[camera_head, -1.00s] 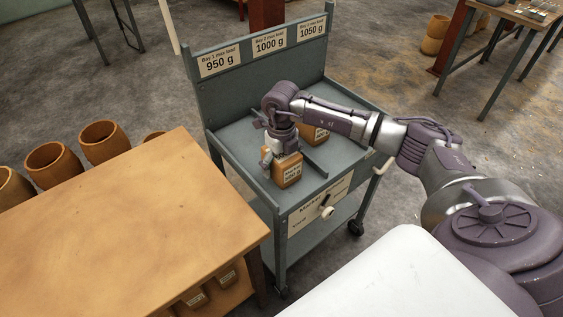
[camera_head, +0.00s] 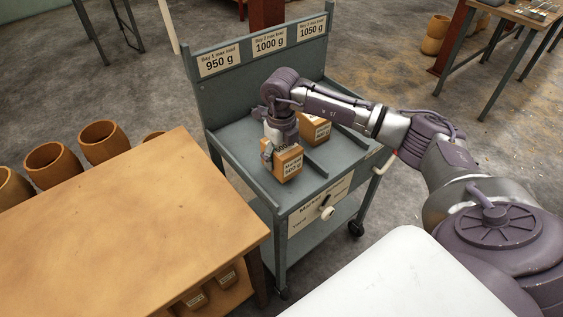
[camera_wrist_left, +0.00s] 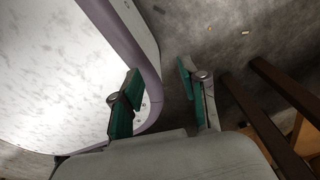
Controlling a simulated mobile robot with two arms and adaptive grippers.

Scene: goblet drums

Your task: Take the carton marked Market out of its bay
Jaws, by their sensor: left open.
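The carton marked Market (camera_head: 291,166) is a small orange-brown box with a white label, at the front of the grey cart's top (camera_head: 235,147). My right gripper (camera_head: 281,152) is over it from above, with a finger along its left side; it looks shut on the carton. The far finger is hidden. The carton seems to be held slightly above the cart top, left of a low divider (camera_head: 316,160). My left gripper (camera_wrist_left: 160,95) shows only in the left wrist view, with its green-padded fingers apart and nothing between them.
A second carton (camera_head: 316,128) stands behind the held one. A wooden table (camera_head: 130,225) stands left, largely bare on top. Goblet drums (camera_head: 52,165) stand behind it.

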